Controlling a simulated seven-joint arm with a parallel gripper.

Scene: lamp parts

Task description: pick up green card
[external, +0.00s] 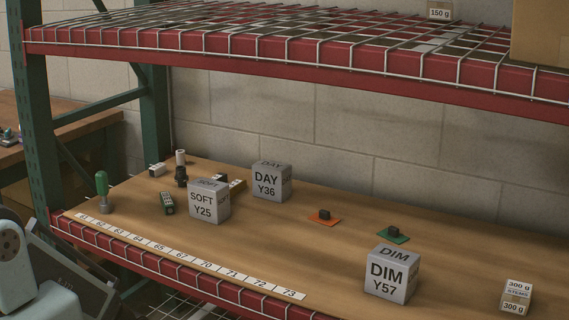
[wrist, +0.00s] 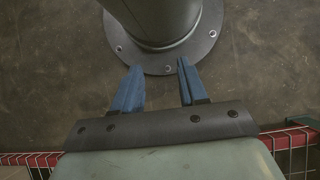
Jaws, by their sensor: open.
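The green card (external: 402,238) lies flat on the wooden shelf, right of the middle, with a small black block (external: 394,231) on it. It is behind the grey DIM Y57 cube (external: 392,275) and clear of it. My gripper (wrist: 158,85) shows in the wrist view with its two blue fingers apart and nothing between them. It points down at the floor and my own round base, away from the shelf. The green card is not in the wrist view. In the external view only part of my arm shows at the lower left, and my fingers are not seen.
An orange card (external: 332,220) with a dark block lies left of the green card. A red wire-mesh shelf (external: 300,65) hangs above.

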